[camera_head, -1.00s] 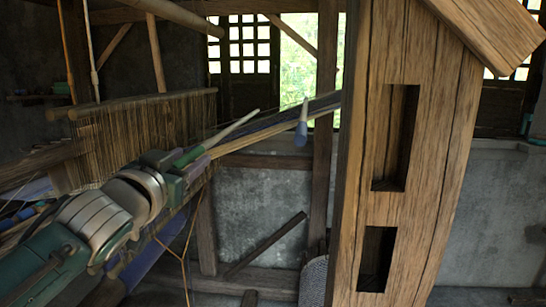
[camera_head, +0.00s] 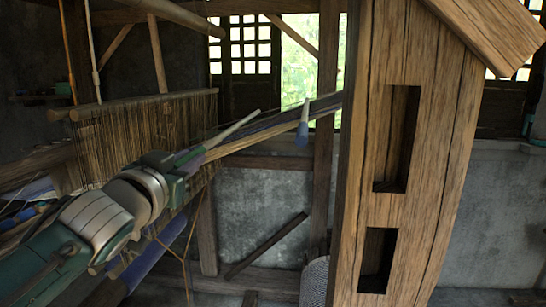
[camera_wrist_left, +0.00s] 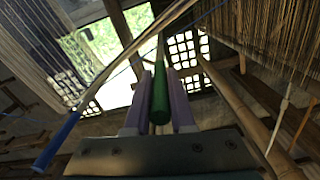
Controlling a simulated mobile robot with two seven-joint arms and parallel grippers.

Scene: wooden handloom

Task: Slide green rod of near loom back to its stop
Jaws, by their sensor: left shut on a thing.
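The green rod (camera_wrist_left: 159,92) lies between the two purple fingers of my left gripper (camera_wrist_left: 160,82) in the left wrist view, and the gripper is shut on it. In the head view my left gripper (camera_head: 196,162) is at the middle left, beside the warp threads of the loom. The rod's pale end (camera_head: 236,127) sticks out beyond the fingers, up and to the right. The stop cannot be made out. My right gripper is in neither view.
A large wooden loom upright (camera_head: 415,150) with two slots fills the right side. A blue-tipped rod (camera_head: 302,130) points toward me near the threads. A hanging curtain of warp threads (camera_head: 150,130) stands behind my left arm. A diagonal brace (camera_head: 265,245) is lower down.

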